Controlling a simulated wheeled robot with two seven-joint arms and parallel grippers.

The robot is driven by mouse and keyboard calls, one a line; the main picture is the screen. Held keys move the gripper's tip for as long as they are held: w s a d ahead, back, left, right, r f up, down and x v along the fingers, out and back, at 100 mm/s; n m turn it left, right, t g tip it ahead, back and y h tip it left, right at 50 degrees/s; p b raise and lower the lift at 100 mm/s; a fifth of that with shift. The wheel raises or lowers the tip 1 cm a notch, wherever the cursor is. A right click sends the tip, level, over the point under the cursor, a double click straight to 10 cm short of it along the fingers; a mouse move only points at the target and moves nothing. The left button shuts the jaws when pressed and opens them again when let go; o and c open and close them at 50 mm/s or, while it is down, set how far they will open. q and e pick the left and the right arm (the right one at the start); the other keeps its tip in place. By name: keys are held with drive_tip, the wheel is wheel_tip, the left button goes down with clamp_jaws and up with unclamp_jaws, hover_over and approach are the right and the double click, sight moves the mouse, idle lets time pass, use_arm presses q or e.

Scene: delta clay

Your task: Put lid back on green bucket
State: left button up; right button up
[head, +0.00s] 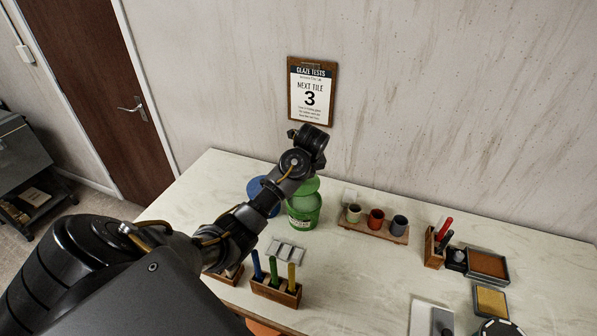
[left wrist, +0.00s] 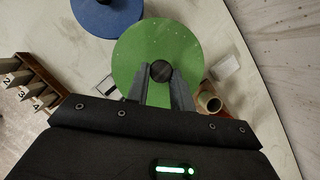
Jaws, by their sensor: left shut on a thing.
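The green bucket (head: 303,213) stands on the table in the head view, with a label on its front. Its green lid (head: 309,184) is directly above it, partly hidden by my left arm. In the left wrist view the round green lid (left wrist: 150,46) fills the middle. My left gripper (left wrist: 161,74) is shut on the dark knob (left wrist: 161,71) at the lid's centre. Whether the lid touches the bucket's rim cannot be told. The gripper's fingertips are hidden behind the wrist in the head view. My right gripper is not in view.
A blue round thing (head: 262,189) is just left of the bucket. A wooden tray with several cups (head: 375,219) is to its right. A holder with coloured tools (head: 276,289) and a grey slotted piece (head: 287,250) are in front.

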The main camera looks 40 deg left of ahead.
sight(305, 183)
use_arm(q)
drive_tip(key=f, duration=0.1)
drive_tip(key=w+f, duration=0.1)
drive_tip(key=shift+w+d+f, duration=0.2)
drive_tip(key=shift+d+f, duration=0.1)
drive_tip(key=shift+d, duration=0.1)
drive_tip(key=shift+s+a+f, duration=0.1)
drive_tip(key=shift+f, duration=0.3)
drive_tip(key=shift+s+a+f, duration=0.15)
drive_tip(key=shift+s+f, duration=0.1)
drive_tip(key=shift+f, duration=0.5)
drive_tip(key=shift+w+f, duration=0.2)
drive_tip(key=shift+f, duration=0.5)
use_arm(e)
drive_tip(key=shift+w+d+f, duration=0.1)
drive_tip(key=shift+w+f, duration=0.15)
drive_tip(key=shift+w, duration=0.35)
use_arm(q)
drive_tip(key=shift+s, duration=0.1)
drive_tip(key=shift+d, duration=0.3)
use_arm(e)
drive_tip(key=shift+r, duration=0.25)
use_arm(q)
drive_tip(key=shift+f, duration=0.25)
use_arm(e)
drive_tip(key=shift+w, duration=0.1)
